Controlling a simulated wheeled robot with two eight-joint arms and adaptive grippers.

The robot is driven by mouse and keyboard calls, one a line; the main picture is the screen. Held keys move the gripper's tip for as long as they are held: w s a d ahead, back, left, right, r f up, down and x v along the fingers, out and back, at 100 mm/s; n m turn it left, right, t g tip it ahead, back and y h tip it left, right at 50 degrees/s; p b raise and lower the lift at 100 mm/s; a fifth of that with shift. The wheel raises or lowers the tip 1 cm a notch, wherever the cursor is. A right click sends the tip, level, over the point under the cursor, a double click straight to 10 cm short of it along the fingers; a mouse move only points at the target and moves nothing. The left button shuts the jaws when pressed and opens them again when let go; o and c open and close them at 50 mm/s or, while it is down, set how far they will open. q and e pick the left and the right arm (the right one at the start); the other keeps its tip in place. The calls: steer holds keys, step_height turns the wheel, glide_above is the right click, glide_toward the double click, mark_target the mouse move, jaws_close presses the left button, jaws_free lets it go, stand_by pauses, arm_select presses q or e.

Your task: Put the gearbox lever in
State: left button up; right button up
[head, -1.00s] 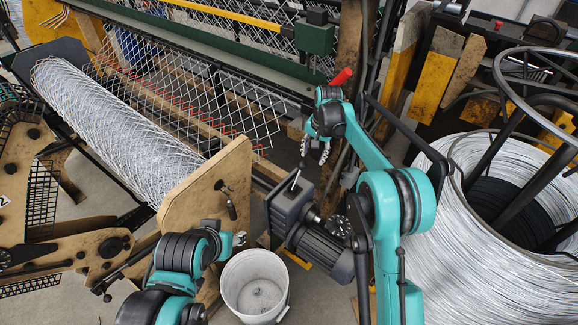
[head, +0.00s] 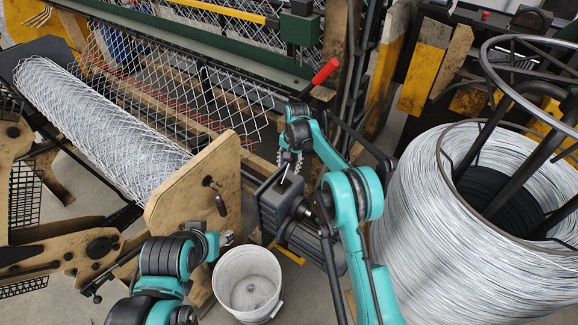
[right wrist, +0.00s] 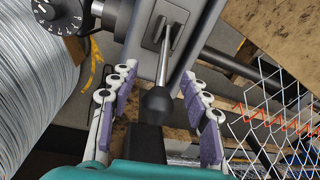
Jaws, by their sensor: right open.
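The gearbox (head: 272,203) is a dark grey box with a ribbed motor, standing right of the white bucket. Its lever (head: 286,173) sticks up from the top. In the right wrist view the lever (right wrist: 176,62) has a silver shaft running from a slotted plate (right wrist: 165,32) to a black knob (right wrist: 157,102). My right gripper (head: 290,160) is open at the lever. In the right wrist view its purple-padded fingers (right wrist: 157,85) stand on both sides of the knob, with gaps showing. My left gripper (head: 226,238) is near the wooden end plate; its fingers are not clear.
A white bucket (head: 248,280) stands on the floor below the gearbox. A wooden end plate (head: 185,200) and mesh roll (head: 100,125) are at left. A red-handled lever (head: 325,72) rises behind my right gripper. A big wire coil (head: 420,230) fills the right.

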steer(key=shift+r, duration=0.1)
steer(key=shift+c, duration=0.3)
jaws_close()
